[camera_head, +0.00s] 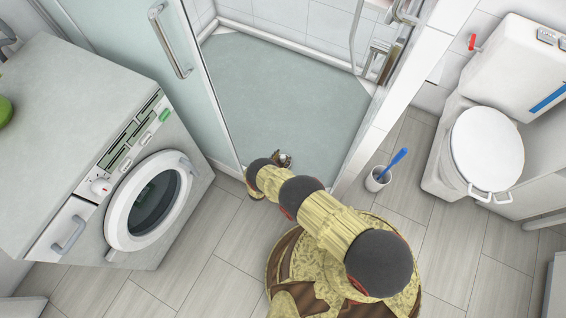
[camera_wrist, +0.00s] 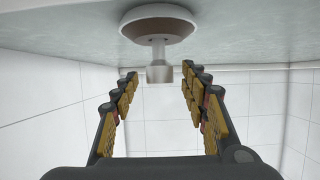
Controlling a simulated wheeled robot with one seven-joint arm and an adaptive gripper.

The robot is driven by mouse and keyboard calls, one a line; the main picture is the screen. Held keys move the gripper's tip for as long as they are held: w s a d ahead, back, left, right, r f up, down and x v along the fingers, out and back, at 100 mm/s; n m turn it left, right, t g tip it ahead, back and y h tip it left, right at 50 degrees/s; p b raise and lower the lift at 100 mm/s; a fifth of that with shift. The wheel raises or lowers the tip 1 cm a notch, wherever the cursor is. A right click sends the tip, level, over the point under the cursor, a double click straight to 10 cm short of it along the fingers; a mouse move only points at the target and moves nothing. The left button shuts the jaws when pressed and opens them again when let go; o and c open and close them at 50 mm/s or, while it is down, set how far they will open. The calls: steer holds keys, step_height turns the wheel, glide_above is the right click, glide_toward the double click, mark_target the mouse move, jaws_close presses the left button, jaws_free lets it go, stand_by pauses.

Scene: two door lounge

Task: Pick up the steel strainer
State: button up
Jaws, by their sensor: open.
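The steel strainer (camera_wrist: 159,26) shows at the top middle of the wrist view: a round piece with a pale rim, a brown face and a short metal stem. It rests against the grey-green shower floor (camera_wrist: 240,35), which fills the top of that picture. My gripper (camera_wrist: 160,76) is open, its two padded fingers spread left and right, with the end of the stem between the fingertips and a gap on both sides. In the head view my gripper (camera_head: 279,160) is a small dark shape low over the shower floor's near edge; the strainer is hard to make out there.
A washing machine (camera_head: 130,170) stands at the left, beside the glass shower door (camera_head: 150,50). A toilet (camera_head: 487,150) is at the right. A brush holder (camera_head: 377,180) with a blue-handled brush stands near my arm. The rest of the shower floor is clear.

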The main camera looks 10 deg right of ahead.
steer(key=shift+w+d+f, duration=0.2)
steer(key=shift+w+d, duration=0.1)
steer(key=shift+w, duration=0.15)
steer(key=shift+c, duration=0.8)
jaws_close()
